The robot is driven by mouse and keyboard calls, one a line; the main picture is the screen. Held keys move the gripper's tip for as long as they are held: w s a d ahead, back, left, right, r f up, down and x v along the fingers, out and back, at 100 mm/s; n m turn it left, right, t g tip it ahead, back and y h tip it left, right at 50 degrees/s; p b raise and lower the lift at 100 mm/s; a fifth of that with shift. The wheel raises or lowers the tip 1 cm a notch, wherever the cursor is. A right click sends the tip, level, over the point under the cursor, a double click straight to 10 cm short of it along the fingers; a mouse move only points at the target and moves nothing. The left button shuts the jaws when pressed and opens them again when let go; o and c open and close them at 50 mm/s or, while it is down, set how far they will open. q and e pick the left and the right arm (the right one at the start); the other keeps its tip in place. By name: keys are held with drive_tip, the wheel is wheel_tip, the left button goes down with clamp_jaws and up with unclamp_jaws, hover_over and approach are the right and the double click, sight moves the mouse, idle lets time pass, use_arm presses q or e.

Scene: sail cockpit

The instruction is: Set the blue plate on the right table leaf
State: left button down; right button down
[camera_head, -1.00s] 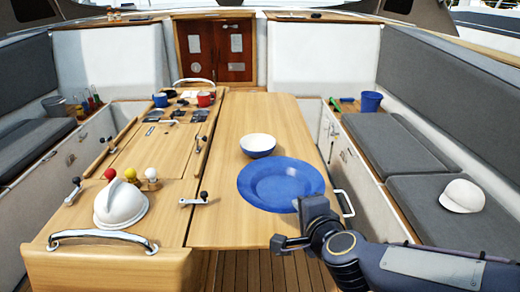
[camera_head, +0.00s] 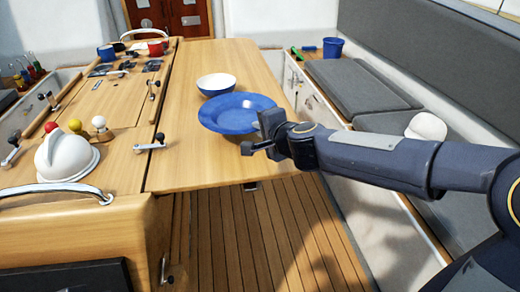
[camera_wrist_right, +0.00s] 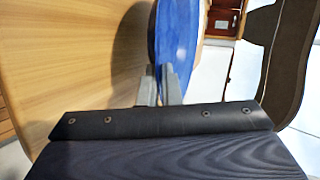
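The blue plate (camera_head: 237,113) is level over the right table leaf (camera_head: 185,172), near its right edge and just in front of a bowl. My right gripper (camera_head: 258,134) is shut on the near right rim of the plate. In the right wrist view the fingers (camera_wrist_right: 161,88) pinch the plate's edge (camera_wrist_right: 176,45), and a dark shadow lies on the wood beside it. The plate looks slightly above the leaf; the exact gap cannot be told. My left gripper is out of view.
A blue-and-white bowl (camera_head: 216,84) stands on the leaf behind the plate. The front left of the leaf is bare. A white dome (camera_head: 66,158) and small levers are on the table's middle part. The right bench holds a white cap (camera_head: 426,126) and a blue bucket (camera_head: 333,47).

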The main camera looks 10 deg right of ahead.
sight(260, 150)
drive_tip(key=shift+w+f, duration=0.3)
drive_tip(key=shift+f, duration=0.1)
drive_tip(key=f+b, duration=0.3)
drive_tip(key=shift+w+d+f+b, duration=0.15)
drive_tip(key=shift+w+f+b, duration=0.15)
drive_tip(key=shift+f+b, duration=0.1)
drive_tip(key=shift+r, duration=0.15)
drive_tip(key=c, duration=1.9)
unclamp_jaws()
